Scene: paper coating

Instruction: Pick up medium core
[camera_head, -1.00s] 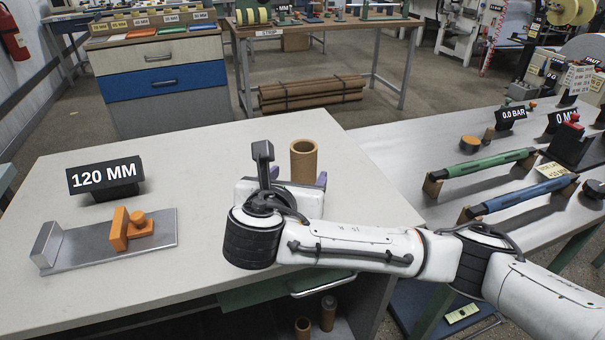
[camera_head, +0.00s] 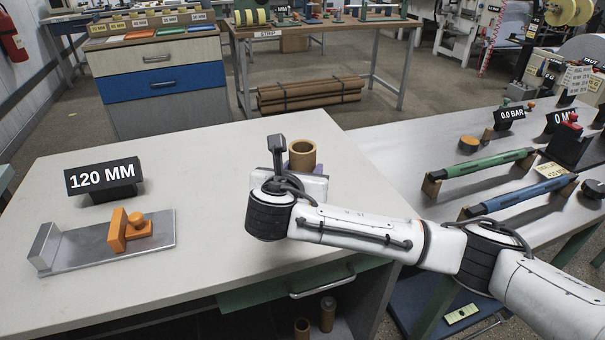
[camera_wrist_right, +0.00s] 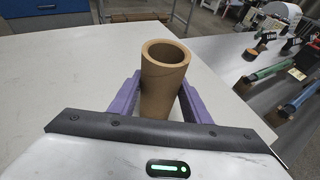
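A brown cardboard core (camera_head: 302,151) stands upright on the white table (camera_head: 215,235), hollow at the top. In the right wrist view the core (camera_wrist_right: 164,75) stands between the two purple fingers of my right gripper (camera_wrist_right: 161,95). The fingers reach along both its sides; I cannot tell whether they press on it. In the head view the right gripper (camera_head: 303,166) is mostly hidden by its own wrist. Two smaller-looking brown cores stand on a shelf below the table, a taller one (camera_head: 328,314) and a shorter one (camera_head: 302,328). My left gripper is not in view.
A metal plate (camera_head: 85,252) with an orange block (camera_head: 117,231) lies at the table's left, beside a "120 MM" sign (camera_head: 102,176). A side table to the right holds a green bar (camera_head: 488,163) and a blue bar (camera_head: 520,199). The table's middle is clear.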

